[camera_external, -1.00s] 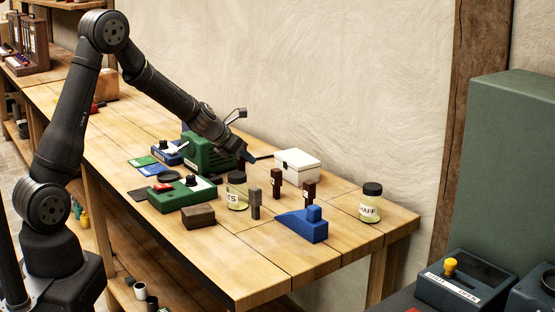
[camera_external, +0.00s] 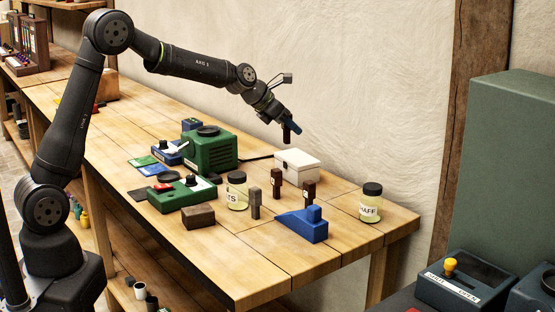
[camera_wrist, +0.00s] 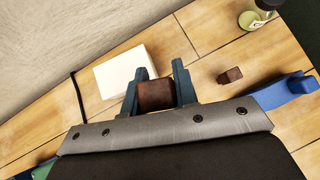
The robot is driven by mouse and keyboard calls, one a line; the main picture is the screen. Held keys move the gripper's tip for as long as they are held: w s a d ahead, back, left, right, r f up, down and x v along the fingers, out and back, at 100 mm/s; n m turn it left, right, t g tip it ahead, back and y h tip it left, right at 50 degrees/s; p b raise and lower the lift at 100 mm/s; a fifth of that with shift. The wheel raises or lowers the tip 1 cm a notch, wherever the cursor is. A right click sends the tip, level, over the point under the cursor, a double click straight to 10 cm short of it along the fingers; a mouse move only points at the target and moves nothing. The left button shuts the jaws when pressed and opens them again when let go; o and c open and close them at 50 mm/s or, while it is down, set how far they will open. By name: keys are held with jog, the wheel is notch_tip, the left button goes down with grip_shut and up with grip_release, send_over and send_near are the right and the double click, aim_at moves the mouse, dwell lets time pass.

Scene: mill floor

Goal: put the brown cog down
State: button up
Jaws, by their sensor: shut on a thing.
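My gripper (camera_external: 290,120) is raised above the back of the bench, over the white box. It is shut on the brown cog (camera_external: 288,134), a dark brown block that hangs below the fingers, clear of everything. In the wrist view the brown cog (camera_wrist: 156,95) sits between the two blue-grey fingers of my gripper (camera_wrist: 159,72). Two similar dark brown pieces stand upright on the bench, one in the middle (camera_external: 276,180) and one to its right (camera_external: 309,193). A greyer piece (camera_external: 255,205) stands nearer the front.
The white lidded box (camera_external: 297,163) is below my gripper. The green machine (camera_external: 210,150) stands to its left. A blue wedge-shaped block (camera_external: 302,226), a jar (camera_external: 371,204), another jar (camera_external: 236,192) and a brown block (camera_external: 198,217) stand around.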

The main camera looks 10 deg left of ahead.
jog(key=s+d+r, duration=0.2)
jog(key=d, duration=0.2)
jog(key=m, duration=0.1)
send_over(297, 161)
jog(key=shift+g, duration=0.3)
notch_tip(297, 161, down, 7)
jog(key=shift+r, duration=0.15)
jog(key=shift+w+f, duration=0.1)
jog(key=shift+f, duration=1.95)
jog(key=shift+f, duration=0.1)
jog(key=o, duration=0.9)
jog(key=shift+o, duration=0.3)
